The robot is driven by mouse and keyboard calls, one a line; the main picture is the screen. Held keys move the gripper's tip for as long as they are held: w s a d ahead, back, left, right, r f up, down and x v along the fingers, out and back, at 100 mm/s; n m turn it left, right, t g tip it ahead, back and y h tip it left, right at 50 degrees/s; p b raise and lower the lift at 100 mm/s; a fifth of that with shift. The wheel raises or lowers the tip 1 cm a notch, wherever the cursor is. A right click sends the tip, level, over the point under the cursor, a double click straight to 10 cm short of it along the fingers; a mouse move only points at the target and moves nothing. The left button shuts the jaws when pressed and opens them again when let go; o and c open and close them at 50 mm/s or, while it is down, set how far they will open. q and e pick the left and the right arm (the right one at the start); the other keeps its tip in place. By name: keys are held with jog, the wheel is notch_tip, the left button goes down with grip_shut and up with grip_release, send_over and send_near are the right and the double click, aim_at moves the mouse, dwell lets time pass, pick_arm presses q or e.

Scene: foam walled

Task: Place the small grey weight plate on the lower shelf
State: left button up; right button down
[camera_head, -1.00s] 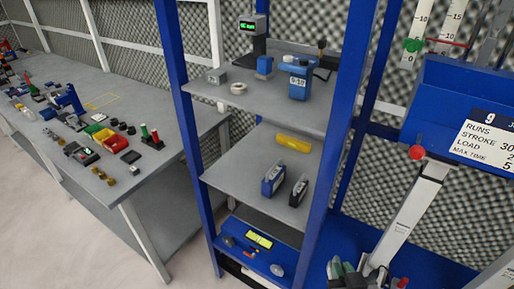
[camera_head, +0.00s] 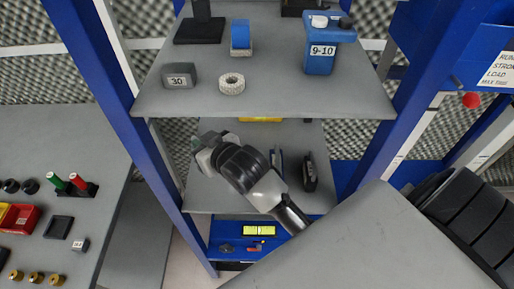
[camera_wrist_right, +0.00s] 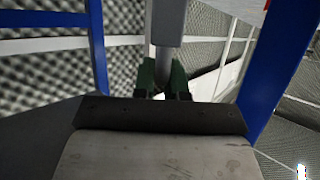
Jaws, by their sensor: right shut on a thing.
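My right gripper (camera_head: 208,146) reaches over the lower grey shelf (camera_head: 198,198), below the front edge of the upper shelf. Its dark green fingers are closed on a small grey piece, which looks like the weight plate (camera_head: 205,161); it is partly hidden by the fingers. In the right wrist view the two green fingertips (camera_wrist_right: 162,78) stand close together, with a grey upright shape beyond and between them; I cannot tell whether that is the plate. The held piece appears above the shelf surface, apart from it. My left gripper is not in view.
A black device (camera_head: 310,172) stands on the lower shelf, right of my arm. Blue posts flank the shelves. The lower shelf's front left looks clear.

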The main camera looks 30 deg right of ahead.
jog(key=shift+w+r, duration=0.3)
jog(key=shift+w, duration=0.05)
notch_tip(320, 180, down, 10)
jog(key=shift+w+r, duration=0.1)
jog(key=shift+r, duration=0.15)
jog(key=c, duration=1.6)
grip_release()
jog(key=shift+f, duration=0.2)
jog(key=o, duration=0.4)
jog(key=shift+o, duration=0.2)
jog(key=v, duration=1.2)
jog(key=shift+r+b, duration=0.15)
jog(key=shift+b, duration=0.25)
